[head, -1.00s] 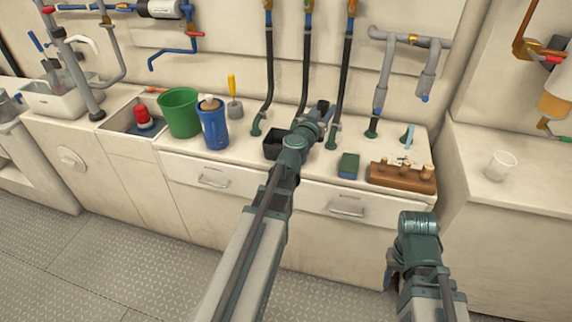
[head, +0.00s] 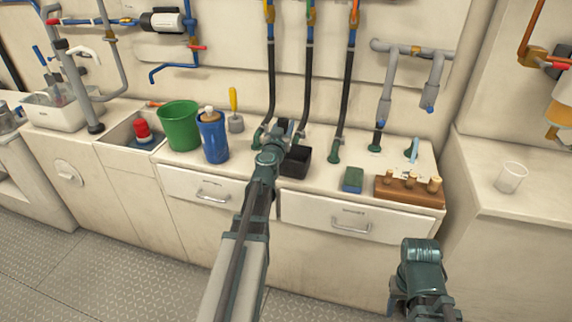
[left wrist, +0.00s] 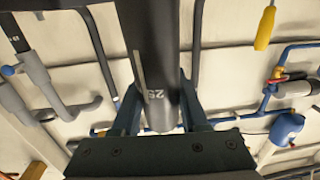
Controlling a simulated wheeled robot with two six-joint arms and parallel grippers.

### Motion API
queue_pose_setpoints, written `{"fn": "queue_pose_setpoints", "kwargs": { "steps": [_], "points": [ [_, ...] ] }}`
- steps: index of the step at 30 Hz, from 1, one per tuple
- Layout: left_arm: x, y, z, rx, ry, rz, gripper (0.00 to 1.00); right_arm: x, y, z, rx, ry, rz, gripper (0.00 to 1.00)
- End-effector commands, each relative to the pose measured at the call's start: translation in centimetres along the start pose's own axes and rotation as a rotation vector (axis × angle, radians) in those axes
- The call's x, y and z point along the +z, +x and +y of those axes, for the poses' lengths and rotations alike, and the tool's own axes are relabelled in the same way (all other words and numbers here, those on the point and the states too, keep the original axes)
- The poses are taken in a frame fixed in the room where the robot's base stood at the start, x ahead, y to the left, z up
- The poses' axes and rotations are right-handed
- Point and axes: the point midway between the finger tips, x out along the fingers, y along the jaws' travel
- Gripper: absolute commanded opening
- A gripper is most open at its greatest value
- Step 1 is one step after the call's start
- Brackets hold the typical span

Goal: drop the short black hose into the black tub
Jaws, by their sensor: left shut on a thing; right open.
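The short black hose (left wrist: 152,60) is a dark tube with white print. In the left wrist view it runs between the fingers of my left gripper (head: 286,128), one end showing close to the fingers; the other end is out of view. The left gripper is shut on it. In the head view the arm mostly hides the hose. The black tub (head: 296,163) is a small open box on the counter, just right of and nearer than my left gripper, partly hidden by the arm. My right gripper (head: 402,305) is open, low in front of the counter, its fingers mostly hidden.
Fixed black hoses (head: 348,100) run down the wall behind the tub. A blue bottle (head: 213,140) and green bucket (head: 180,128) stand left. A green-blue block (head: 352,180) and wooden rack (head: 410,190) stand right. Some bare counter lies between tub and block.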

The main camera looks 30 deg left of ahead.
Motion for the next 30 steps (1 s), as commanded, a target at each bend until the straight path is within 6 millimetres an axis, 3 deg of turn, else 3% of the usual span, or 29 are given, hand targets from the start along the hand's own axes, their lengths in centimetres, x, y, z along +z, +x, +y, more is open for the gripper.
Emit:
{"fn": "queue_pose_setpoints", "kwargs": {
  "steps": [12, 24, 25, 30],
  "points": [
    [4.9, 0.0, 0.1, 0.001, 0.000, 0.000, 0.00, -0.3, 4.8, -0.5, 0.000, 0.000, 0.000, 0.50],
    [5.3, 0.0, 0.0, 0.001, 0.000, 0.000, 0.00, -0.3, 5.3, -0.5, 0.000, 0.000, 0.000, 0.50],
    [5.3, 0.0, 0.0, 0.001, 0.000, 0.000, 0.49, -0.3, 5.3, -0.5, 0.000, 0.000, 0.000, 0.50],
    [5.3, 0.0, 0.0, 0.001, 0.000, 0.000, 0.78, -0.3, 5.3, -0.5, 0.000, 0.000, 0.000, 0.50]
  ]
}}
